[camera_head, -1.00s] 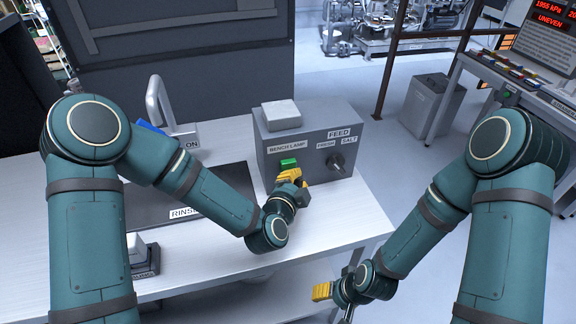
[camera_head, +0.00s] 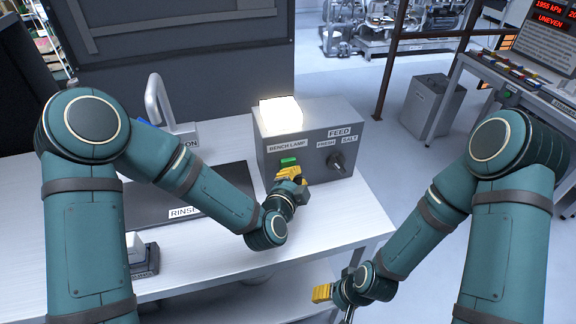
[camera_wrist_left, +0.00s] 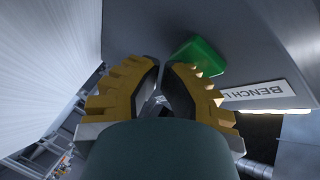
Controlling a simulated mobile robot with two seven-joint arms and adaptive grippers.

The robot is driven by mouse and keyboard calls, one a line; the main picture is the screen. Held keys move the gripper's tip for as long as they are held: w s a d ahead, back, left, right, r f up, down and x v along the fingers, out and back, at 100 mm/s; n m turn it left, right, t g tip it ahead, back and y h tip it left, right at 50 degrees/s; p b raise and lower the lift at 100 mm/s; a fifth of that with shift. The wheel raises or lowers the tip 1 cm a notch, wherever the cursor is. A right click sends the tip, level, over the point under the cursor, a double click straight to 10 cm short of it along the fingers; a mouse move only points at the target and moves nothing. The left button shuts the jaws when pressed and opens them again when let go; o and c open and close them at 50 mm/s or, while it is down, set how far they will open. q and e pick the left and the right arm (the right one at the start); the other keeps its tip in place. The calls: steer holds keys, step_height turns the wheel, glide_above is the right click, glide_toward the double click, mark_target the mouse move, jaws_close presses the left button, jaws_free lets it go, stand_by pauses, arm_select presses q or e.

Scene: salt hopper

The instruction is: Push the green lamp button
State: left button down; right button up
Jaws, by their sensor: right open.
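The green lamp button (camera_head: 288,162) sits on the front of a grey control box (camera_head: 314,176), under the BENCH LAMP label (camera_head: 287,148). The lamp block (camera_head: 281,115) on top of the box glows bright white. My left gripper (camera_head: 291,173) is just below and in front of the button; in the left wrist view its yellow fingers (camera_wrist_left: 161,75) are close together at the tips, with nothing seen between them. The button (camera_wrist_left: 201,57) there is just beyond the right finger; I cannot tell whether they touch. My right gripper (camera_head: 322,292) is low, by the bench's front edge, away from the box.
A FEED knob (camera_head: 337,162) with FRESH and SALT labels is right of the button on the same box. A dark RINSE panel (camera_head: 188,196) and a tap (camera_head: 158,99) are to the left. The bench top (camera_head: 330,215) in front of the box is mostly clear.

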arm_select(q)
steer(key=shift+s, duration=0.2)
steer(key=shift+s+d+b, duration=0.35)
steer(key=shift+s, duration=0.6)
steer(key=shift+s+d+b, duration=0.3)
steer(key=shift+s+b, duration=0.1)
steer(key=shift+s, duration=0.55)
steer(key=shift+s+d+b, duration=0.35)
steer(key=shift+s, duration=0.6)
